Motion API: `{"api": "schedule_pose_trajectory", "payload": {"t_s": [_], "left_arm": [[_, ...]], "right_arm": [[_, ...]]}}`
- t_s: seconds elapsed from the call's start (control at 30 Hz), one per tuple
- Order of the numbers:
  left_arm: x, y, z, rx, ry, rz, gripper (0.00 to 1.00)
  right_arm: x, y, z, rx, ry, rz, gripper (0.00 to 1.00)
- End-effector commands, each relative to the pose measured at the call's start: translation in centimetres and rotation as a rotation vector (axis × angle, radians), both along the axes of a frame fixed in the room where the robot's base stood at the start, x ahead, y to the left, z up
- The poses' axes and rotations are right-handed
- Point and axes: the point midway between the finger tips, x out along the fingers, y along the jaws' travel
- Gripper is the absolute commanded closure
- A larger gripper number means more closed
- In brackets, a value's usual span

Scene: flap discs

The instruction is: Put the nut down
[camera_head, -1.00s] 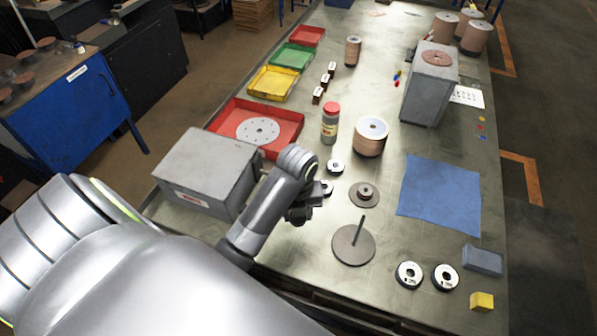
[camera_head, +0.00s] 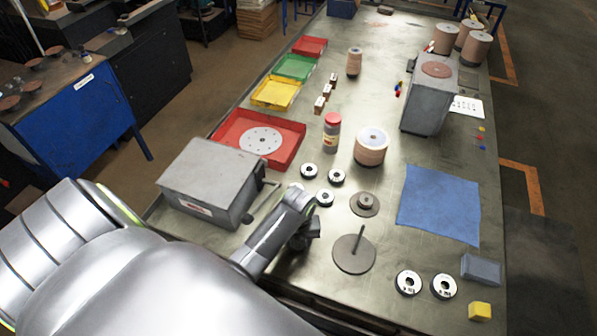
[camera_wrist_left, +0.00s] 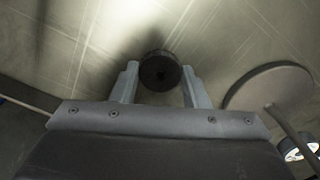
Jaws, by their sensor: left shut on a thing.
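My left gripper (camera_head: 303,240) is over the near part of the table, left of the grey disc with an upright post (camera_head: 354,254). In the left wrist view the left gripper (camera_wrist_left: 160,78) is shut on a dark round nut (camera_wrist_left: 159,71) with a hole in its middle. The nut sits between the fingertips, over the bare metal tabletop with a shadow around it. I cannot tell whether it touches the table. In the head view I cannot make the nut out clearly against the dark gripper. My right gripper is in neither view.
A grey box with a crank (camera_head: 213,180) stands left of my arm. Several black-and-white rings (camera_head: 325,198) lie behind the gripper. A flanged disc (camera_head: 364,203) lies behind the post disc. A blue cloth (camera_head: 439,204) is to the right. Bare table surrounds the gripper.

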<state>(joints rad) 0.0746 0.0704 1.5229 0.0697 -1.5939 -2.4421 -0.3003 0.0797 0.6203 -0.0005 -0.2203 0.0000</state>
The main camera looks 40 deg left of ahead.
Motion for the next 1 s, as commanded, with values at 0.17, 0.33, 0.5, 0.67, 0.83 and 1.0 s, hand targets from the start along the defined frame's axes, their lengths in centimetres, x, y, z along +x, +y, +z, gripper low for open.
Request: {"api": "schedule_pose_trajectory", "payload": {"t_s": [0.17,0.33,0.5,0.67,0.83,1.0], "left_arm": [[0.0,0.0,0.0,0.0,0.0,0.0,0.77],[0.0,0.0,-0.2,0.0,0.0,0.0,0.49],[0.0,0.0,-0.2,0.0,0.0,0.0,0.37],[0.0,0.0,-0.2,0.0,0.0,0.0,0.37],[0.1,0.0,0.5,-0.001,-0.002,0.0,0.37],[0.1,0.0,2.6,-0.001,-0.005,-0.001,0.37]], "right_arm": [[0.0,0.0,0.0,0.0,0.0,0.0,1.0],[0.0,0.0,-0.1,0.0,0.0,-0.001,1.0],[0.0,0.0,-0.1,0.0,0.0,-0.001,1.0],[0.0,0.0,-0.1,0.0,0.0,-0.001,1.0],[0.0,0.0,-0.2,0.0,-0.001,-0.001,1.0],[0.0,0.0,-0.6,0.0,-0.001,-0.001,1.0]]}}
